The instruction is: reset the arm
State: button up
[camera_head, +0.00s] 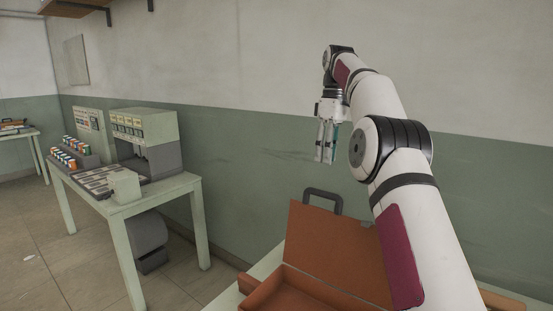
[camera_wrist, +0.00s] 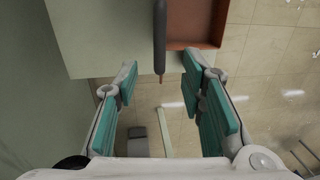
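My arm is raised and reaches away from the camera in the head view, with its outer end bent downward. My gripper (camera_head: 325,157) hangs fingers down in front of the wall, above the open case. In the wrist view my gripper (camera_wrist: 161,72) has its two teal-padded fingers spread apart. Nothing is held between them. The dark handle of the case (camera_wrist: 159,38) shows beyond the fingertips, apart from them.
An orange-brown case (camera_head: 332,252) stands open on a pale table (camera_head: 226,299) below my arm. A green table (camera_head: 192,186) with a machine (camera_head: 150,124) and small coloured containers (camera_head: 67,160) stands left. The wall is close behind; tiled floor is open at lower left.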

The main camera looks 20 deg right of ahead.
jog(key=s+a+r+m+t+h, duration=0.1)
jog(key=s+a+r+m, duration=0.1)
jog(key=s+a+r, duration=0.35)
jog(key=s+a+r+m+t+h, duration=0.1)
jog(key=s+a+r+t, duration=0.1)
jog(key=s+a, duration=0.65)
jog(key=s+a+f+m+t, duration=0.1)
jog(key=s+f+m, duration=0.1)
jog(key=s+f, duration=0.6)
jog(key=s+a+f+m+t, duration=0.1)
jog(key=s+f, duration=0.7)
jog(key=s, duration=0.8)
jog(key=shift+s+a+m+t+y, duration=0.3)
jog(key=shift+s+m+y, duration=0.1)
jog(key=shift+m, duration=0.2)
